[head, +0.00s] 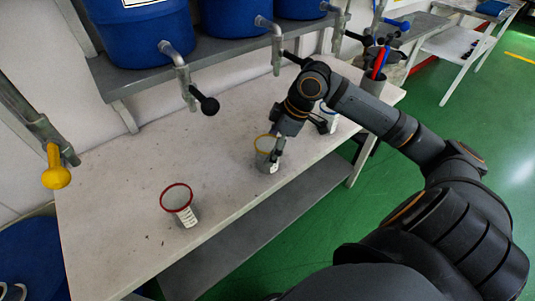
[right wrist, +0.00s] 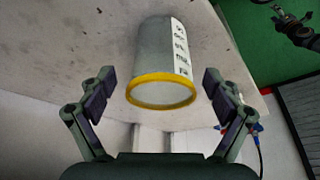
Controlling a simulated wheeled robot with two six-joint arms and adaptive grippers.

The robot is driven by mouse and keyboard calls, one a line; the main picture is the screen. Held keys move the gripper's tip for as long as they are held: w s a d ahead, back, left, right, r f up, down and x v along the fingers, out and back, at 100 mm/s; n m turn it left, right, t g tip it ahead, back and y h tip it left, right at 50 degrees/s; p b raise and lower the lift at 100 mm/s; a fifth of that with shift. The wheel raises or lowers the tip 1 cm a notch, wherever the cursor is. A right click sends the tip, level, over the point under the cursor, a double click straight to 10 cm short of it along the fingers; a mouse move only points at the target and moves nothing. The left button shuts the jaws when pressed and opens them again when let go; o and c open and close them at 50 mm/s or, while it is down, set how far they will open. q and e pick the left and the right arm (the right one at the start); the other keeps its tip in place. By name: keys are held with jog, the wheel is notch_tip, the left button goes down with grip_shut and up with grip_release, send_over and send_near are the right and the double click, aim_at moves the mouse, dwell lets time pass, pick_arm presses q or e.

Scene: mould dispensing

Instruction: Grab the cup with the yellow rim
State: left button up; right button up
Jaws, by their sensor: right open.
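The cup with the yellow rim (head: 265,158) stands on the white table. In the right wrist view the grey cup (right wrist: 155,50) has a white label with dark writing and its yellow rim faces the camera. My right gripper (right wrist: 160,88) is open, with one finger on each side of the cup near its rim. Clear gaps show between the fingers and the cup. In the head view the right gripper (head: 276,151) is at the cup and covers part of it. My left gripper is not in view.
A cup with a red rim (head: 176,207) stands on the table (head: 120,240) to the left. Blue barrels (head: 138,35) with metal taps (head: 182,75) sit on a shelf above. A grey holder (head: 372,81) with coloured tools stands at the table's right end.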

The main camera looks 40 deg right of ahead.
jog(key=shift+w+a+f, duration=0.1)
jog(key=shift+a+f, duration=0.15)
jog(key=shift+f, duration=0.2)
jog(key=b+x, duration=0.1)
jog(key=x, duration=0.3)
jog(key=shift+w+a, duration=0.15)
jog(key=shift+f, duration=0.15)
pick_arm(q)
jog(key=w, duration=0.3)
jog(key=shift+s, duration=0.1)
pick_arm(e)
jog(key=shift+c, duration=0.4)
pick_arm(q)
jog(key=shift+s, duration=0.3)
pick_arm(e)
jog(key=c, duration=0.8)
